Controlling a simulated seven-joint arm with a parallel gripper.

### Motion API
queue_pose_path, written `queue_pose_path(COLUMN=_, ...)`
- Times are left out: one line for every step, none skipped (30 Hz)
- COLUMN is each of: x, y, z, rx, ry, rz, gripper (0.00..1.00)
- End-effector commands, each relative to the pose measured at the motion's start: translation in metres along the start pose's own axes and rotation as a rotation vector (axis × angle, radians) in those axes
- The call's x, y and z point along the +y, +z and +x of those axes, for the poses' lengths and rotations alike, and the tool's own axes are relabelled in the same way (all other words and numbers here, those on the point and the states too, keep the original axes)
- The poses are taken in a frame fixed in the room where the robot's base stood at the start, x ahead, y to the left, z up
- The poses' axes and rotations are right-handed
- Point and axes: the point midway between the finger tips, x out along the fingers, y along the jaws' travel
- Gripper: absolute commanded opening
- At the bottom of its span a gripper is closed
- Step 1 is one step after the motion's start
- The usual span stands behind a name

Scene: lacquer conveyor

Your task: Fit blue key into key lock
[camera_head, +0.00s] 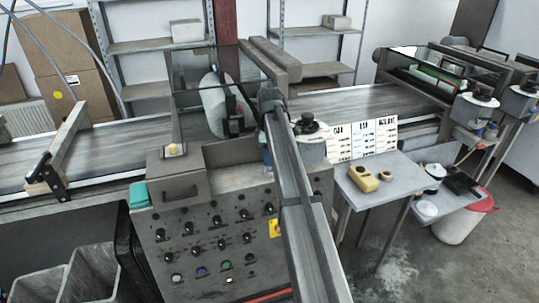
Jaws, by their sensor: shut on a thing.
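I cannot make out my gripper; my long grey arm (300,205) crosses the picture from the bottom edge up to a dark joint and may hide it. I cannot make out the blue key for certain. A small bluish piece (266,157) shows at the left edge of my arm, too small to identify. The grey control cabinet (158,247) stands at lower centre, with several dark knobs and coloured buttons on its front. I cannot tell which fitting on it is the key lock.
A conveyor belt (355,101) runs behind the cabinet. A teal object (140,195) sits at the cabinet's left top edge. A small table (403,182) at right holds a yellow device (363,178). Grey bins (90,272) stand lower left. Floor at lower right is open.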

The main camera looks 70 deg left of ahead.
Motion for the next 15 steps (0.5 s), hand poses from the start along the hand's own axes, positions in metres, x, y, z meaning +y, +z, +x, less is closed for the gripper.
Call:
queue_pose_path(x=-0.0001, y=0.0, z=0.001, rx=0.0, ry=0.0, rz=0.0, gripper=0.08)
queue_pose_path(x=-0.0001, y=0.0, z=0.0016, rx=0.0, ry=0.0, rz=0.0, gripper=0.08)
queue_pose_path(x=-0.0001, y=0.0, z=0.0025, rx=0.0, ry=0.0, rz=0.0, gripper=0.08)
queue_pose_path(x=-0.0001, y=0.0, z=0.0031, rx=0.0, ry=0.0, rz=0.0, gripper=0.08)
queue_pose_path(x=-0.0001, y=0.0001, z=0.0037, rx=0.0, ry=0.0, rz=0.0, gripper=0.08)
queue_pose_path(x=-0.0001, y=0.0001, z=0.0045, rx=0.0, ry=0.0, rz=0.0, gripper=0.08)
queue_pose_path(x=-0.0001, y=0.0001, z=0.0051, rx=0.0, ry=0.0, rz=0.0, gripper=0.08)
queue_pose_path(x=-0.0002, y=0.0, z=0.0057, rx=0.0, ry=0.0, rz=0.0, gripper=0.08)
queue_pose_path(x=-0.0002, y=0.0, z=0.0065, rx=0.0, ry=0.0, rz=0.0, gripper=0.08)
queue_pose_path(x=-0.0002, y=0.0, z=0.007, rx=0.0, ry=0.0, rz=0.0, gripper=0.08)
queue_pose_path(x=-0.0001, y=0.0, z=0.0076, rx=0.0, ry=0.0, rz=0.0, gripper=0.08)
queue_pose_path(x=-0.0002, y=0.0, z=0.0084, rx=0.0, ry=0.0, rz=0.0, gripper=0.08)
queue_pose_path(x=-0.0001, y=0.0001, z=0.009, rx=0.0, ry=0.0, rz=0.0, gripper=0.08)
queue_pose_path(x=-0.0002, y=0.0001, z=0.0095, rx=0.0, ry=0.0, rz=0.0, gripper=0.08)
queue_pose_path(x=-0.0002, y=0.0001, z=0.0103, rx=0.0, ry=0.0, rz=0.0, gripper=0.08)
